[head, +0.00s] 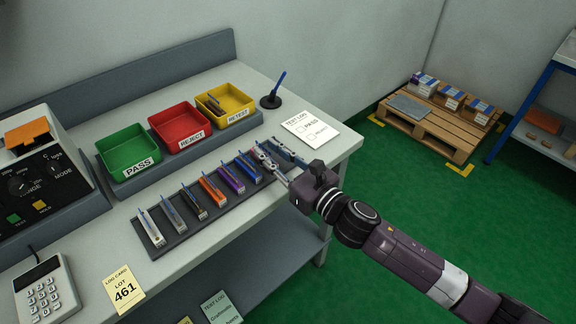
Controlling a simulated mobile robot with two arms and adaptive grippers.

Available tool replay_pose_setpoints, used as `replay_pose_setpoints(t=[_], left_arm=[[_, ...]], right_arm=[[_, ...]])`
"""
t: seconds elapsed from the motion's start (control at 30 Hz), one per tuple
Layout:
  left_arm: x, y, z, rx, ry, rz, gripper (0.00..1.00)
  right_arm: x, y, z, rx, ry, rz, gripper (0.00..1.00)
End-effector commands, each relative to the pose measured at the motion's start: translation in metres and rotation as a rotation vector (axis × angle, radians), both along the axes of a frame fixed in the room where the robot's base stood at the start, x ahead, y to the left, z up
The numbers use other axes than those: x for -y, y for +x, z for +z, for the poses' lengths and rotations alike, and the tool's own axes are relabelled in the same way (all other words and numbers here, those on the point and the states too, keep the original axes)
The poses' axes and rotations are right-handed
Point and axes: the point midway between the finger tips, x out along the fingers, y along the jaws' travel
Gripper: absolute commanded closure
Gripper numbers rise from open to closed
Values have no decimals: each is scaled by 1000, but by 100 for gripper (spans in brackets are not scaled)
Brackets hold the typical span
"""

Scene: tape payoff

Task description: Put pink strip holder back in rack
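The rack (168,246) is a dark, long strip on the bench. It bears a row of strip holders in white, grey, black, orange, purple and blue. My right gripper (273,149) is over that end, just right of the blue holder (247,166). Its two fingers look spread apart, and I see nothing clearly held between them. My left gripper is not in view.
Green PASS (128,150), red REJECT (180,126) and yellow RETEST (226,104) bins stand behind the rack; the yellow one holds thin dark items. A pen stand (271,101) and test log sheet (310,129) lie right. A gauge box (40,170) stands left.

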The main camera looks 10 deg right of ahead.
Motion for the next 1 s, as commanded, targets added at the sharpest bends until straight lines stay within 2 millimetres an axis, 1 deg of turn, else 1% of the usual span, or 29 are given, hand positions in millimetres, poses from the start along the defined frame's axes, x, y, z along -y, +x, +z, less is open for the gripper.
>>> replay_pose_setpoints(t=[0.03, 0.2, 0.3, 0.4, 0.6, 1.0], left_arm=[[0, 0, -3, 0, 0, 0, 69], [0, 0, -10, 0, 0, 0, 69], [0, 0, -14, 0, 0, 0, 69], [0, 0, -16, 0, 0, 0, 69], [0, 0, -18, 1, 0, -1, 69], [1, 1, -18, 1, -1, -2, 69]], right_arm=[[7, -10, -3, -2, -2, 2, 78], [30, -42, -4, -3, -1, 1, 78], [41, -58, -3, -2, -1, 2, 78], [49, -68, -2, -1, 0, 0, 78], [57, -79, 0, -1, 2, 1, 78], [57, -80, 1, 0, 3, 1, 78]])
